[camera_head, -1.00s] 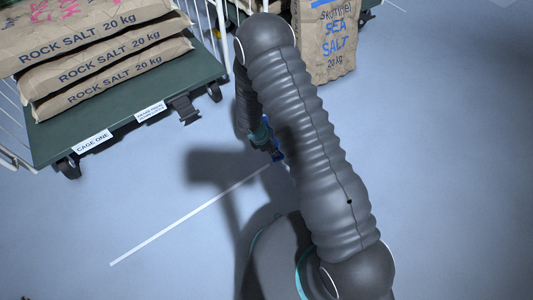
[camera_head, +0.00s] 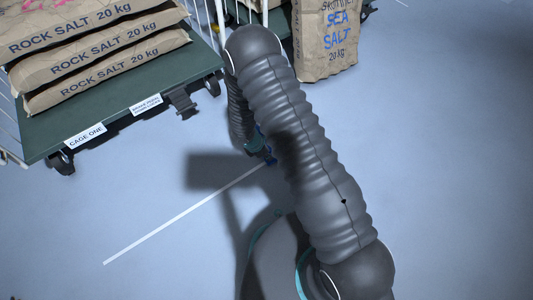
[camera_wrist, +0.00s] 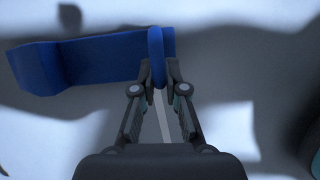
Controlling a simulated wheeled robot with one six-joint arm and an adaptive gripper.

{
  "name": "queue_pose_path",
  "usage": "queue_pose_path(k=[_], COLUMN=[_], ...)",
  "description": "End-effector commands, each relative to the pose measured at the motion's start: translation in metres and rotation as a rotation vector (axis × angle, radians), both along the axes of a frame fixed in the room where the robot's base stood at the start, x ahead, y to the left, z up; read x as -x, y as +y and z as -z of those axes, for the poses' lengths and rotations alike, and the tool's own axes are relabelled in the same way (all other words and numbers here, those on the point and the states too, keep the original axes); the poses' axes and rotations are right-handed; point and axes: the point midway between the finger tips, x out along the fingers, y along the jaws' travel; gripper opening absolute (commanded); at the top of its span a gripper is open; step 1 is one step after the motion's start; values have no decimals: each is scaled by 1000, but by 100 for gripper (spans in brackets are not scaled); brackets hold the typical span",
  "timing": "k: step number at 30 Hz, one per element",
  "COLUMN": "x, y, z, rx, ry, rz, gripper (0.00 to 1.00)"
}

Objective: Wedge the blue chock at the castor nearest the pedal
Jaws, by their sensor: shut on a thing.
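My gripper (camera_wrist: 159,75) is shut on the upright loop of the blue chock (camera_wrist: 110,55). The wedge body extends to the left in the wrist view. A dark pedal (camera_head: 184,102) juts from the front edge of the green deck of cage one (camera_head: 85,137). The castor nearest it (camera_head: 213,86) is under the deck's right corner, up and left of my gripper. Another castor (camera_head: 62,162) is at the left corner.
Rock salt sacks (camera_head: 110,65) are stacked on the deck. A sea salt sack (camera_head: 326,45) stands behind my arm, beside another cage. A white line (camera_head: 180,215) crosses the floor. The floor before the pedal is clear.

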Motion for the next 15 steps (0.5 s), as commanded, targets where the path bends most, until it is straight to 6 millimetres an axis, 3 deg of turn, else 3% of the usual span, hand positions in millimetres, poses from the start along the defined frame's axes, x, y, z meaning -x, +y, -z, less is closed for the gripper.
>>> queue_pose_path(k=[5, 7, 15], x=[0, -8, -30], y=[0, 5, 20], z=[22, 14, 15], rx=[0, 0, 0], ry=[0, -3, -3], rz=[1, 1, 1], gripper=[0, 0, 0])
